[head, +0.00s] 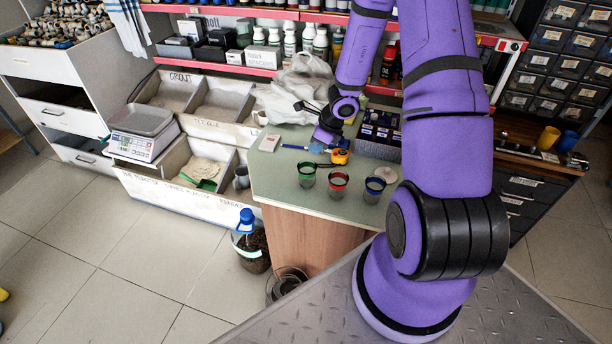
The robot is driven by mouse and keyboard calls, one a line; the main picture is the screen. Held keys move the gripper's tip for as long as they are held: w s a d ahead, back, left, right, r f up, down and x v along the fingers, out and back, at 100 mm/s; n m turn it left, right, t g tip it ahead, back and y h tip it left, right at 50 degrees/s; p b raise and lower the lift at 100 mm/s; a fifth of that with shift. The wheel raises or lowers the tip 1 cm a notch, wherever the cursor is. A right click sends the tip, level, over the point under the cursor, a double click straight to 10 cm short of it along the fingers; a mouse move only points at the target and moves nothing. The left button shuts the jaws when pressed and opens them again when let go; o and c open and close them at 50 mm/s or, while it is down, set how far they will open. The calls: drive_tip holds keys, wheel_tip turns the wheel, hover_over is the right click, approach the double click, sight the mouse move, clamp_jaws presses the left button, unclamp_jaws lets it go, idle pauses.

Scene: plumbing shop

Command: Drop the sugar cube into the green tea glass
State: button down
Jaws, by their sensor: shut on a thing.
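The green tea glass (307,176), clear with a green rim, stands upright on the pale green counter (282,190), leftmost of three similar glasses. A red-rimmed glass (338,185) and a blue-rimmed glass (373,189) stand to its right. My gripper (317,148) is low over the counter, behind the green glass and slightly to its right in the picture, apart from it. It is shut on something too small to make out. The sugar cube cannot be picked out anywhere else on the counter. My forearm and wrist hide part of the counter behind the gripper.
A yellow-orange tape measure (340,156) lies right of the gripper, and a blue pen-like thing (294,147) to its left. A small pale block (269,143) is at the counter's left. A dark compartment box (380,130) and crumpled plastic bags (300,88) are at the back.

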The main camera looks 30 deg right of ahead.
drive_tip(key=shift+s+f, duration=0.1)
drive_tip(key=shift+f, duration=0.15)
drive_tip(key=shift+d+f, duration=0.1)
drive_tip(key=shift+f, duration=2.65)
drive_tip(key=c, duration=1.1)
unclamp_jaws()
drive_tip(key=shift+r, duration=0.15)
drive_tip(key=v, duration=1)
drive_tip(key=shift+r, duration=0.25)
